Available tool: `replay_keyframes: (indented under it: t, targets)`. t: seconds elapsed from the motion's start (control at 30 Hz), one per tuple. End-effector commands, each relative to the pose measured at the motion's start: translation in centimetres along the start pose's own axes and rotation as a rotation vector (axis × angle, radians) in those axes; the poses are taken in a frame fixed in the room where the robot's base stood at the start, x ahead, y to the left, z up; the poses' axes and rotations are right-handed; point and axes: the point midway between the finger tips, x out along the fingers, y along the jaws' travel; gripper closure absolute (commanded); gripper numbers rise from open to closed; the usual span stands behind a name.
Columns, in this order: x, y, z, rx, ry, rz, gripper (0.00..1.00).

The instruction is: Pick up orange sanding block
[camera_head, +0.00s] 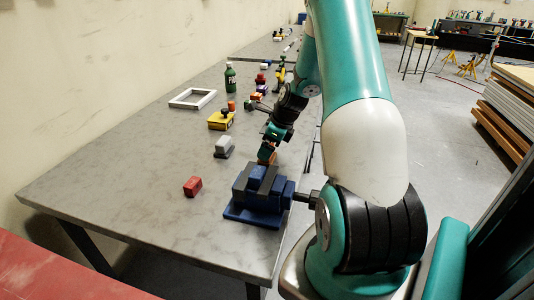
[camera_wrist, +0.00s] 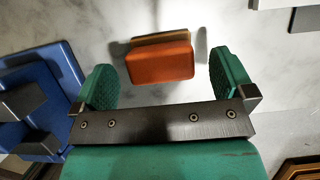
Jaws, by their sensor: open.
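The orange sanding block (camera_wrist: 160,64) lies on the grey bench in the wrist view, with a tan strip along its far side. In the head view the block (camera_head: 266,151) shows small beneath my gripper, just behind the blue vise. My gripper (camera_wrist: 168,78) is open, with one green finger to the left of the block and one to the right. Gaps show between the block and both fingers. In the head view my gripper (camera_head: 269,142) is at the block, partly hidden by my arm. I cannot tell its exact height above the bench.
A blue vise (camera_head: 258,196) stands close by and fills the left of the wrist view (camera_wrist: 60,70). A red block (camera_head: 193,186), a grey-and-white block (camera_head: 223,146), a yellow tool (camera_head: 220,121), a green bottle (camera_head: 230,77) and a white frame (camera_head: 192,98) stand on the bench (camera_head: 120,190).

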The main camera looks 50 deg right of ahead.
Motion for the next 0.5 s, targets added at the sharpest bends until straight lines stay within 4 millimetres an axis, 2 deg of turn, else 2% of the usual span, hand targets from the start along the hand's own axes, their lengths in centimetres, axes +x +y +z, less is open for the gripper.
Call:
replay_keyframes:
  t: [0.1, 0.2, 0.47, 0.5]
  targets:
    - [1.9, 0.1, 0.2, -0.001, 0.001, 0.004, 0.00]
    - [2.9, 0.1, 0.1, -0.001, 0.000, 0.002, 0.00]
    - [3.3, 0.0, 0.1, -0.001, 0.000, 0.000, 0.00]
    - [3.3, 0.0, 0.1, -0.001, 0.000, 0.000, 0.05]
